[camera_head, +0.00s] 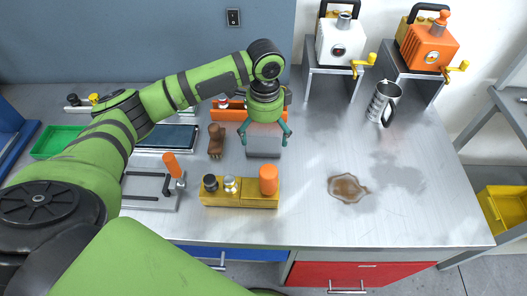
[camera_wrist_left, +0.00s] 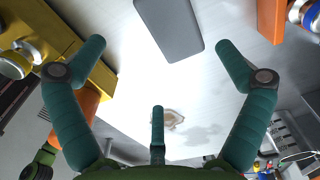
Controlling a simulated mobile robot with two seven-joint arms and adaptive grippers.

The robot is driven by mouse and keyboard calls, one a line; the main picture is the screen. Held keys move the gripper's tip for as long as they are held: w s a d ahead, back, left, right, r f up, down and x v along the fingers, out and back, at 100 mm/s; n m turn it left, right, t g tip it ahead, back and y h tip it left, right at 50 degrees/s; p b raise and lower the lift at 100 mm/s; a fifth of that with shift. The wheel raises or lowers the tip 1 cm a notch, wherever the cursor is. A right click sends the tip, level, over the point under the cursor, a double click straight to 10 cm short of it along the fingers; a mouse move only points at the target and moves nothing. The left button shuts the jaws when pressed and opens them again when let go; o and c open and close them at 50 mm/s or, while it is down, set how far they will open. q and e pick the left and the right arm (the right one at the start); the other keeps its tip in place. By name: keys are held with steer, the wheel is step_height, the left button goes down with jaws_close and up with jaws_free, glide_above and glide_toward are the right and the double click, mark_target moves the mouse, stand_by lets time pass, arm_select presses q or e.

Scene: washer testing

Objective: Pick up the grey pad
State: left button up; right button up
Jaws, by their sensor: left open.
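The grey pad (camera_head: 264,147) is on the metal workbench, directly under my left gripper in the head view. It also shows as a plain grey rectangle at the top of the left wrist view (camera_wrist_left: 172,30), partly cut off by the frame edge. My left gripper (camera_head: 264,134) points down, with green fingers spread to either side of the pad. In the left wrist view its three fingers (camera_wrist_left: 160,50) are apart with nothing between them, and the pad lies beyond them. The exact gap between fingertips and pad is hard to tell. My right gripper is not in view.
A yellow block with knobs (camera_head: 240,192) stands in front of the pad. A brown brush (camera_head: 216,140) is left of it, and an orange holder (camera_head: 230,112) behind. A brown spill (camera_head: 347,188) and metal mug (camera_head: 383,101) are to the right.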

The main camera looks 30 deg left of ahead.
mark_target(263, 148)
arm_select(q)
steer(key=shift+w+f, duration=0.1)
steer(key=shift+f, duration=0.4)
steer(key=f, duration=0.1)
steer(key=f+p, duration=0.1)
steer(key=f, duration=0.1)
steer(key=f+p, duration=0.1)
steer(key=f, duration=0.1)
steer(key=shift+w+a+f, duration=0.15)
steer(key=shift+a+f, duration=0.05)
steer(key=shift+a, duration=0.2)
steer(key=shift+f, duration=0.25)
steer(key=shift+w+f, duration=0.1)
steer(key=shift+c, duration=0.8)
steer(key=c, duration=0.7)
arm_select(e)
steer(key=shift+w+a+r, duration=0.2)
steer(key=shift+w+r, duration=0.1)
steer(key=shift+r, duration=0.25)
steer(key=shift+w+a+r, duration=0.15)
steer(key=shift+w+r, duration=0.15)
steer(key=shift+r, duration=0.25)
